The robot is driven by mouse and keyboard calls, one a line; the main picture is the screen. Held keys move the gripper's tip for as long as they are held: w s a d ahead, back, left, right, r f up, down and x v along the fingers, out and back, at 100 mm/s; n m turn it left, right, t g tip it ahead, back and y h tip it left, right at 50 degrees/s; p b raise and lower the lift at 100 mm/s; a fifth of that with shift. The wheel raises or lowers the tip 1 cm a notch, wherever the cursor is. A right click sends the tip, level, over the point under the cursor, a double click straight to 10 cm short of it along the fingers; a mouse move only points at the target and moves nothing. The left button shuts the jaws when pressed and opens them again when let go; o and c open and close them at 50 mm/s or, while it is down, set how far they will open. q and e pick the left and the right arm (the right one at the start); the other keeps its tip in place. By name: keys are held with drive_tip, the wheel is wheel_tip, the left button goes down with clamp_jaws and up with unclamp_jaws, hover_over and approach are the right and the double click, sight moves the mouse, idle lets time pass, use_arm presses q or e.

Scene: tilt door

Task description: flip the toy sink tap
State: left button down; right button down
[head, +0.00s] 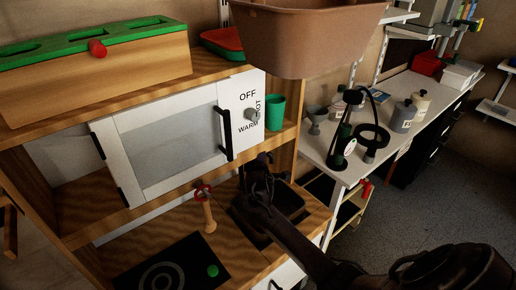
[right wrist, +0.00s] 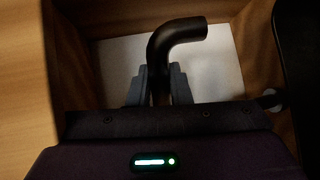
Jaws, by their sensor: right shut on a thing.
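The toy sink tap (right wrist: 175,42) is a black bent pipe, seen in the right wrist view rising between my fingers and curving to the right at the top. My right gripper (right wrist: 160,87) is shut on its lower stem, one grey finger on each side. In the head view my right arm reaches in from the lower right, and my right gripper (head: 262,166) is at the back of the dark sink basin (head: 289,199). There the dark gripper and tap are hard to tell apart. My left gripper is not in view.
A white toy microwave (head: 170,135) with a black handle is above left of the sink. A green cup (head: 275,112) stands right of it. A wooden utensil with a red ring (head: 209,214) is by the hob (head: 165,272). A brown bin (head: 305,38) hangs above.

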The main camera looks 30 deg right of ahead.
drive_tip(key=shift+s+a+m+g+h, duration=0.3)
drive_tip(key=shift+m+g+h, duration=0.35)
drive_tip(key=shift+m+h, duration=0.1)
drive_tip(key=shift+s+a+m+g+h, duration=0.25)
drive_tip(key=shift+s+m+g+h, duration=0.05)
drive_tip(key=shift+m+g+h, duration=0.4)
drive_tip(key=c, duration=1.4)
unclamp_jaws()
drive_tip(key=p+v, duration=0.1)
drive_tip(key=v, duration=0.6)
drive_tip(key=shift+s+a, duration=0.25)
drive_tip(key=shift+a, duration=0.05)
drive_tip(key=shift+c, duration=0.4)
